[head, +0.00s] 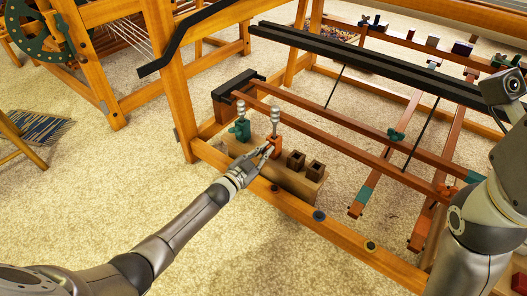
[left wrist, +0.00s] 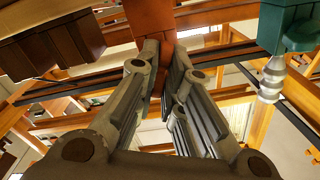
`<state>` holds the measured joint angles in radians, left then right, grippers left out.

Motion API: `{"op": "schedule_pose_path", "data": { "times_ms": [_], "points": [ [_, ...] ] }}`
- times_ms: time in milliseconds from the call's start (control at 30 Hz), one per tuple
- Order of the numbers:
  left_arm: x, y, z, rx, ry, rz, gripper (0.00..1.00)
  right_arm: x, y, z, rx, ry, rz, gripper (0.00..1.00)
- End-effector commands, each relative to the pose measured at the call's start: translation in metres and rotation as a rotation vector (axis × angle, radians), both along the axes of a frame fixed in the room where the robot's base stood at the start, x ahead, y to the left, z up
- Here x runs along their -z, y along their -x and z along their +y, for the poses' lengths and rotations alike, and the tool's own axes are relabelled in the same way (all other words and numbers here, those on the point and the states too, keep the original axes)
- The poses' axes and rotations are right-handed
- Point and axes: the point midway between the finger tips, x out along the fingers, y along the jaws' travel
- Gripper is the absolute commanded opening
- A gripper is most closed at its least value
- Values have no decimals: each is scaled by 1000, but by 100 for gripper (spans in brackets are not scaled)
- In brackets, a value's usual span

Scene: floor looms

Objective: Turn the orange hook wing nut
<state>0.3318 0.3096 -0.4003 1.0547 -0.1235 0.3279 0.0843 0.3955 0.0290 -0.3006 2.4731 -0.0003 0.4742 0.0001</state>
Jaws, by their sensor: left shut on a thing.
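The orange hook wing nut (head: 275,149) sits on a wooden block at the near side of the loom, below a silver ribbed post (head: 275,116). My left gripper (head: 267,151) reaches it from the lower left and is shut on it. In the left wrist view, the two grey fingers (left wrist: 162,72) close from both sides on the orange piece (left wrist: 150,20), whose lower part is hidden between them. A similar green wing nut (head: 242,129) with its own silver post stands just left of it; it also shows in the left wrist view (left wrist: 292,30). My right gripper is out of view.
Two dark square sockets (head: 296,160) stand on the block (head: 300,181) right of the orange piece. Wooden loom rails (head: 340,142) and a black bar (head: 370,62) run above and behind. Carpet (head: 130,180) lies open to the left.

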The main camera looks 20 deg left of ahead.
Motion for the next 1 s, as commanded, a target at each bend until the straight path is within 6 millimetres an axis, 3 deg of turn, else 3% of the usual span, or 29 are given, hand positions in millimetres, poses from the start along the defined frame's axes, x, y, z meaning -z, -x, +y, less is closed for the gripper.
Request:
{"op": "schedule_pose_path", "data": {
  "times_ms": [333,400,533,1000],
  "points": [
    [-6,-3,-1,-1,2,-9,0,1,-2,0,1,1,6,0],
    [-6,-3,-1,-1,2,-9,15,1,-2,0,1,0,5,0],
    [-6,-3,-1,0,2,-9,30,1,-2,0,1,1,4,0],
    [-3,-1,-1,2,2,-6,30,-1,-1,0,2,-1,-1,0]
  ]
}}
